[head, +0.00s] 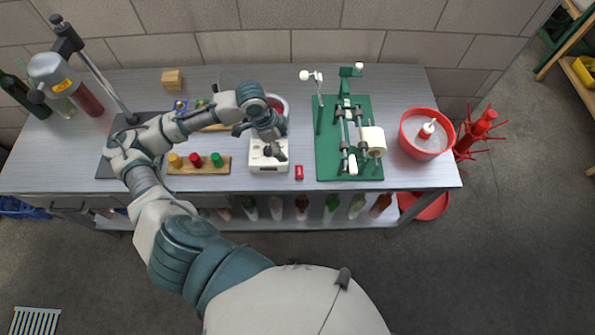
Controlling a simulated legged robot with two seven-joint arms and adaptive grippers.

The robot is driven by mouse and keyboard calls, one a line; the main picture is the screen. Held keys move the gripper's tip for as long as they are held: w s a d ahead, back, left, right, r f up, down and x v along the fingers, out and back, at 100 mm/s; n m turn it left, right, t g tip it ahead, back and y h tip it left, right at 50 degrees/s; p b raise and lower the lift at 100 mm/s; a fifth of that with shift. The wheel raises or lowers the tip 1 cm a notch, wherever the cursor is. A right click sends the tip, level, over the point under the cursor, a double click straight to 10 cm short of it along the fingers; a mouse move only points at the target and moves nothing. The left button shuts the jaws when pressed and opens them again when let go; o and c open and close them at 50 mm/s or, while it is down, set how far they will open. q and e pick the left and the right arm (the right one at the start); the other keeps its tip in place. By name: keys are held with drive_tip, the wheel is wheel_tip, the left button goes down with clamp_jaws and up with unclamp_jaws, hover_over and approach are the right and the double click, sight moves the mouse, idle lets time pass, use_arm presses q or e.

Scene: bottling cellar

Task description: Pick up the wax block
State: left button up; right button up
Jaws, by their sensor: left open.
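A small red block (299,172), which looks like the wax block, lies on the grey metal workbench (235,85) near its front edge. It stands apart, just right of a white box-shaped device (268,163). My left gripper (268,147) is over that white device, to the left of and behind the red block. It is open and not touching the red block; its fingers are partly hidden by the wrist. My right gripper is not in view.
Right of the block is a green board (330,172) carrying a bottling device. A red bowl (425,140) stands farther right. A wooden strip (185,170) with coloured caps lies left. A partly hidden round vessel (279,101) stands behind my gripper. Bottles stand below the bench.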

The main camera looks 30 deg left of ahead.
use_arm(q)
approach(301, 173)
drive_tip(key=shift+d+f, duration=0.35)
drive_tip(key=shift+w+f, duration=0.1)
drive_tip(key=shift+f, duration=0.45)
drive_tip(key=x, duration=0.4)
drive_tip(key=shift+a+f, duration=0.15)
drive_tip(key=shift+f, duration=0.3)
drive_tip(key=c, duration=1)
